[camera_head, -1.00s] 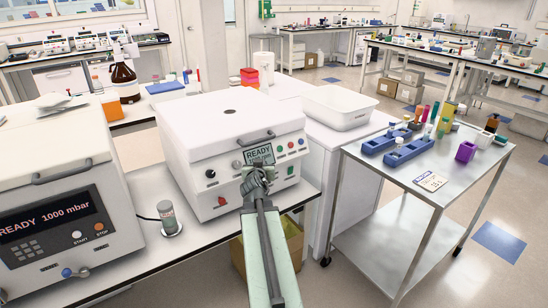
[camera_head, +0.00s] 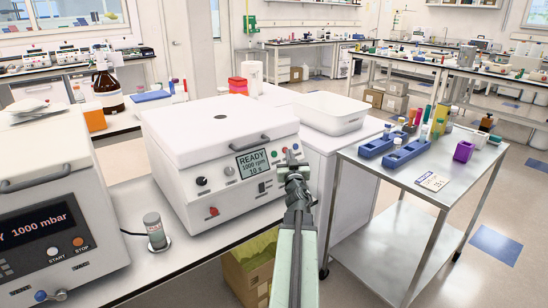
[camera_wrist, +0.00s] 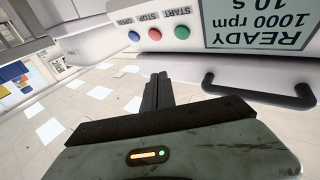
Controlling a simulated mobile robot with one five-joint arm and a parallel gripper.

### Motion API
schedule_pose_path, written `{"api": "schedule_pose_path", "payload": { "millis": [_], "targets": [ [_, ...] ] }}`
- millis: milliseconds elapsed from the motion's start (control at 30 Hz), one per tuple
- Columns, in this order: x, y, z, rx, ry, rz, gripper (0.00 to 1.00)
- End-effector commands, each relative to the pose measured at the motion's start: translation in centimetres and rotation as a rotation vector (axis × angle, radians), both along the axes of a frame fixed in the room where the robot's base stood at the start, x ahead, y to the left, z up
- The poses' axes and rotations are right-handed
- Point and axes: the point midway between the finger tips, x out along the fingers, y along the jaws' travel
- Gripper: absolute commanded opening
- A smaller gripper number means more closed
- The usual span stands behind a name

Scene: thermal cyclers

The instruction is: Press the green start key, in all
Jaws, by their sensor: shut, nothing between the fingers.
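The green start key (camera_head: 275,155) is on the front panel of a white centrifuge (camera_head: 220,150), just right of its display (camera_head: 254,161). The display reads READY, 1000 rpm, 10 s. In the wrist view, which shows the panel upside down, the green key (camera_wrist: 182,32) is labelled START. A red STOP key (camera_wrist: 155,34) and a blue OPEN key (camera_wrist: 134,36) sit beside it. My gripper (camera_head: 291,158) is shut and empty in front of the panel, at the right-hand keys. In the wrist view its fingertips (camera_wrist: 163,78) appear apart from the keys.
A dark handle (camera_wrist: 258,88) juts from the centrifuge's lid. A second machine (camera_head: 50,200) reading 1000 mbar stands at left, with a small grey cylinder (camera_head: 154,230) between the two. A metal cart (camera_head: 400,185) with blue racks is at right.

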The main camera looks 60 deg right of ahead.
Motion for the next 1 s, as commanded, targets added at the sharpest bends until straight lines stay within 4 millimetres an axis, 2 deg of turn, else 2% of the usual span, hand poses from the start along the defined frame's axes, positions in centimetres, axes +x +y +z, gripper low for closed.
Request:
{"api": "schedule_pose_path", "payload": {
  "millis": [100, 400, 600, 1000],
  "targets": [
    [1.8, -0.7, -1.2, 0.001, 0.0, 0.002, 0.0],
    [4.9, -1.7, -2.6, 0.0, 0.0, 0.001, 0.0],
    [5.6, -1.9, -2.8, 0.0, 0.0, 0.0, 0.0],
    [5.7, -1.8, -2.8, 0.0, 0.0, 0.001, 0.0]
  ]
}}
